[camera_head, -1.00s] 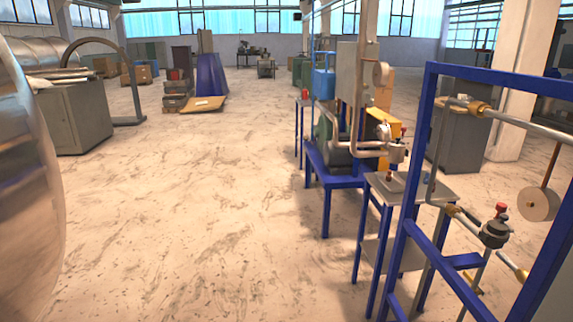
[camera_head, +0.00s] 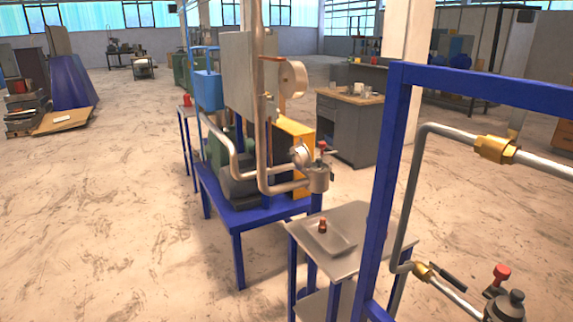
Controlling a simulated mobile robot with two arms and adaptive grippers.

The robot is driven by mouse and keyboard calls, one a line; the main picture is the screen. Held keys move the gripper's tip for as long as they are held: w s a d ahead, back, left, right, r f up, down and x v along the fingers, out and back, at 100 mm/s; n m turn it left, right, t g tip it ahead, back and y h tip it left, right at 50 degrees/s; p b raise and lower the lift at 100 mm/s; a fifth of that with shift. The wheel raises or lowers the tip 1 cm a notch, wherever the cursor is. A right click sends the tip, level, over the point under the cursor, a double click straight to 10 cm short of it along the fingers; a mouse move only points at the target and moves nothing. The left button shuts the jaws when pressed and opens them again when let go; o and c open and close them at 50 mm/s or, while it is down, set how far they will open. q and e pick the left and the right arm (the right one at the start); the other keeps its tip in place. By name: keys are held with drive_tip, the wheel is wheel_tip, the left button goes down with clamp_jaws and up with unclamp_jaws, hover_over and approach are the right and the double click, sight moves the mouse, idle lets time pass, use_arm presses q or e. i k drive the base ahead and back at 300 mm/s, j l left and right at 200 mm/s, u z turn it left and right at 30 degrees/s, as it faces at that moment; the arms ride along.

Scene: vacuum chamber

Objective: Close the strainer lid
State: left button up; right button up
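A small grey metal canister (camera_head: 319,179), which looks like the strainer, stands at the end of the bent pipe beside the blue stand. A small red-tipped part (camera_head: 322,147) shows at its top. From this distance I cannot tell whether its lid is open or shut. A shallow metal tray (camera_head: 341,242) on the small side table holds a small red-brown piece (camera_head: 323,226). Neither of my grippers is in view.
The small metal-topped table (camera_head: 366,222) stands in front of the canister. A blue frame (camera_head: 385,190) with pipes and a brass fitting (camera_head: 494,149) blocks the right foreground. The blue stand (camera_head: 238,222) carries machinery and a grey box (camera_head: 248,75).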

sight(300, 155)
drive_tip(key=i+j+u, duration=0.3)
drive_tip(key=i, duration=0.2)
drive_tip(key=i+u, duration=0.3)
drive_tip(key=i, duration=0.15)
